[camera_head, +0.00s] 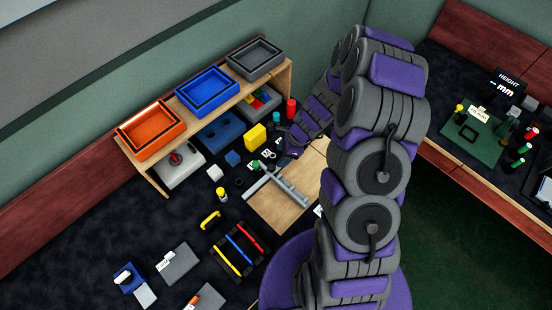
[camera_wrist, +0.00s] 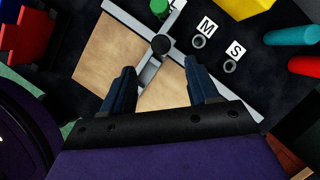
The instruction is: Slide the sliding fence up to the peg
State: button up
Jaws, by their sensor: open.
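The wooden board (camera_head: 262,212) carries a light grey rail and a crossing grey bar, which looks like the sliding fence (camera_head: 292,191). In the wrist view, the fence (camera_wrist: 149,72) has a round black knob (camera_wrist: 161,44) where it meets the long rail (camera_wrist: 124,20). A green cylinder, possibly the peg (camera_wrist: 160,8), stands beyond the knob at the top edge. My gripper (camera_wrist: 159,66) is open, its two dark fingers on either side of the fence's near part, with nothing held. Whether they touch it cannot be told. In the head view my arm hides part of the board.
Rings with M and S labels (camera_wrist: 207,26) lie right of the rail. A yellow block (camera_head: 255,137) and red cylinder (camera_head: 291,109) stand behind the board. A shelf with orange (camera_head: 152,130), blue and grey trays runs along the back. A striped rack (camera_head: 239,249) lies in front.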

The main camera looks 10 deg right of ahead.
jog(key=p+v, duration=0.1)
jog(key=v, duration=0.7)
